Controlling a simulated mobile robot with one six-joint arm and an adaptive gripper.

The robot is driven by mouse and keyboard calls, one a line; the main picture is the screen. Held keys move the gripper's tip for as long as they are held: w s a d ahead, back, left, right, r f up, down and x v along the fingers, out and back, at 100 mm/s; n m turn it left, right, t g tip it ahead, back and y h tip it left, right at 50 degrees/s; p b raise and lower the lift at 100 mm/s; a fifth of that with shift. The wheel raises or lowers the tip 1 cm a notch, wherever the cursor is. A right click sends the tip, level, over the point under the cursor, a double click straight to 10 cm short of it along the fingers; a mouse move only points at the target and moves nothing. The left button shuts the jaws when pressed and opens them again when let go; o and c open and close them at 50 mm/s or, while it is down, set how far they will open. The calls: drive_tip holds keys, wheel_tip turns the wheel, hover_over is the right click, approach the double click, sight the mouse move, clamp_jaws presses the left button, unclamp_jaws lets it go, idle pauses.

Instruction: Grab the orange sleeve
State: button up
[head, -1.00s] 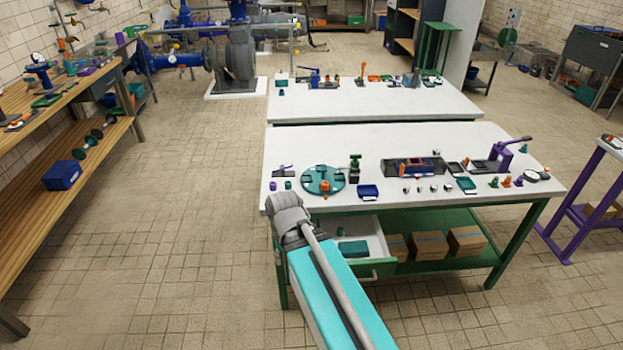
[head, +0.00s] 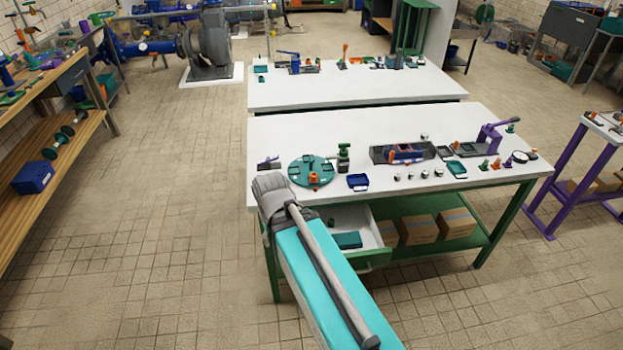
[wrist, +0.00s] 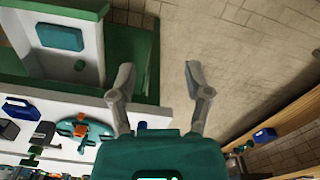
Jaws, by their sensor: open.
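A small orange part (head: 313,179), which looks like the orange sleeve, stands at the front of a round green turntable (head: 301,164) on the near white table. It also shows in the wrist view (wrist: 80,131), to the left of my gripper. Several other small orange pieces are in the room, so I cannot be sure which one is the sleeve. My gripper (wrist: 159,76) is open and empty, its two fingers apart over the floor beside the table.
The near table (head: 420,194) carries a green press tool (head: 343,158), a blue tray (head: 358,181) and a dark fixture (head: 403,154). An open drawer (head: 350,222) juts out at its front left. A wooden bench (head: 40,178) stands left, with clear floor between.

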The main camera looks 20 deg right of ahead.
drive_tip(key=shift+o, duration=0.4)
drive_tip(key=shift+w+d+f+n, duration=0.25)
drive_tip(key=shift+w+n, duration=0.05)
drive_tip(key=shift+w, duration=0.15)
drive_tip(key=w+d+n+h+b, duration=0.3)
drive_tip(key=w+n+h+b, duration=0.1)
drive_tip(key=w, duration=0.4)
drive_tip(key=w+d+n+h+b, duration=0.3)
drive_tip(key=w+n, duration=0.3)
drive_tip(key=w, duration=0.2)
drive_tip(key=w+d+f+n+h+b, duration=0.1)
drive_tip(key=w+d+n+h+b, duration=0.3)
drive_tip(key=w, duration=0.4)
drive_tip(key=shift+d+n+h+b, duration=0.1)
drive_tip(key=shift+n+h+b, duration=0.3)
drive_tip(key=shift+n+h, duration=0.5)
drive_tip(key=shift+w+r+n+h, duration=0.4)
drive_tip(key=shift+w+n, duration=0.2)
drive_tip(key=shift+n, duration=0.1)
drive_tip(key=b, duration=0.4)
approach(315, 175)
drive_tip(key=x, duration=0.3)
drive_tip(key=shift+w+d, duration=0.1)
drive_tip(key=shift+w, duration=0.1)
drive_tip(key=shift+d+f, duration=0.2)
drive_tip(key=shift+d, duration=0.3)
